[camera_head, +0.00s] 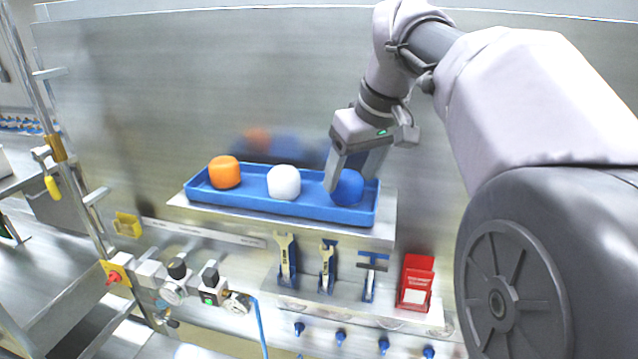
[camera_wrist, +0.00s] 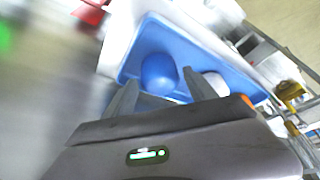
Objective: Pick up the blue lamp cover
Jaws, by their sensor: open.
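The blue lamp cover (camera_head: 349,187) sits at the right end of a blue tray (camera_head: 250,201), beside a white cover (camera_head: 284,182) and an orange cover (camera_head: 224,172). My gripper (camera_head: 352,183) is open, its fingers pointing down at the blue cover, one finger partly in front of it. In the wrist view the blue cover (camera_wrist: 159,73) shows beyond and between the two fingertips (camera_wrist: 160,88). I cannot tell whether the fingers touch it. The white cover (camera_wrist: 216,83) is partly hidden behind a finger, and only an edge of the orange cover (camera_wrist: 246,101) shows.
The tray stands on a metal shelf (camera_head: 390,222) against a metal back panel (camera_head: 130,110). Below hang wrenches (camera_head: 286,262) and a red holder (camera_head: 415,282). Valves and gauges (camera_head: 175,291) are at the lower left. The space above the tray's left part is clear.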

